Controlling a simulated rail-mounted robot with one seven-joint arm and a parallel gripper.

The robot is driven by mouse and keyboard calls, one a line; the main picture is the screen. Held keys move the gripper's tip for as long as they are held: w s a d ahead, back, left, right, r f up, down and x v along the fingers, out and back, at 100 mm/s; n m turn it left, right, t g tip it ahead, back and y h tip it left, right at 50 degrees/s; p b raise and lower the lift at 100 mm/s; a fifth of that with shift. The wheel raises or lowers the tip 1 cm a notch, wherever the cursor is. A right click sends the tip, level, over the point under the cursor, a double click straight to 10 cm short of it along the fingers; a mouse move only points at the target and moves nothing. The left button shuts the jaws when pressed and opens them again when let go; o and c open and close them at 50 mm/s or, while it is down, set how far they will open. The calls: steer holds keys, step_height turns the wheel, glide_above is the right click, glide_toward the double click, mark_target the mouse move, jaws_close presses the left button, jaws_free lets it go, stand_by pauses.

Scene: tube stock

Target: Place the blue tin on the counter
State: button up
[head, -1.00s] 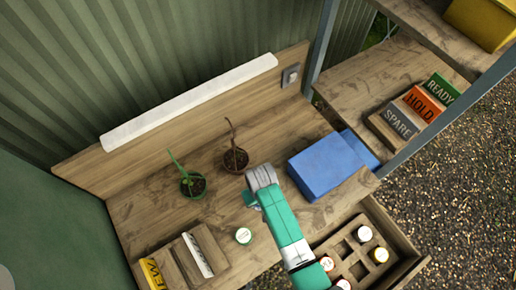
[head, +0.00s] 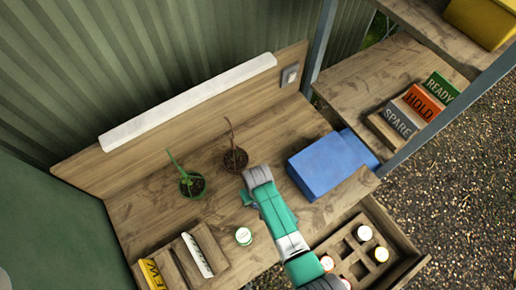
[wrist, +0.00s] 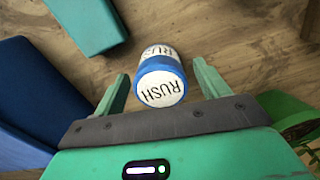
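The blue tin (wrist: 160,80) shows in the wrist view, with a white lid and a white side label, both reading RUSH. It is between the two fingers of my gripper (wrist: 160,72), with a small gap visible on each side. My gripper (head: 247,198) is open, low over the wooden counter (head: 145,205).
A white-lidded tin (head: 243,236) stands left of my arm. Two potted plants (head: 192,185) (head: 235,160) are behind my gripper, and a blue box (head: 325,168) is to its right. An open drawer (head: 405,268) holds several tins. A wooden rack (head: 208,240) stands front left.

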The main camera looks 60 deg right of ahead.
step_height(320, 180, up, 12)
steer(key=p, duration=0.1)
steer(key=shift+r, duration=0.15)
stand_by(0.3)
stand_by(0.4)
steer(key=w+a+r+n+t+h, duration=0.25)
steer(key=w+r+t, duration=0.35)
steer(key=w+r, duration=1.05)
steer(key=w+a+r+n+t+h+p, duration=0.1)
steer(key=w+a+r+t, duration=0.2)
steer(key=r, duration=0.7)
steer(key=w+a+r+t, duration=0.2)
steer(key=a+r+t, duration=0.15)
steer(key=r, duration=0.75)
steer(key=s+a+r+n+t, duration=0.1)
steer(key=a+r+t, duration=0.3)
steer(key=r, duration=0.6)
steer(key=s+a+r+n+t, duration=0.1)
steer(key=a+r+t, duration=0.2)
steer(key=a+r, duration=0.45)
steer(key=s+a+r+n+t+y, duration=0.1)
steer(key=s+a+r+t+y, duration=0.1)
steer(key=s+r, duration=0.3)
steer(key=s+a+r+t+y, duration=0.2)
steer(key=s+r, duration=0.3)
steer(key=r, duration=0.5)
steer(key=shift+s+a+r+n+t+p, duration=0.3)
steer(key=shift+a+r+n+t+p, duration=0.1)
steer(key=shift+a+t, duration=0.45)
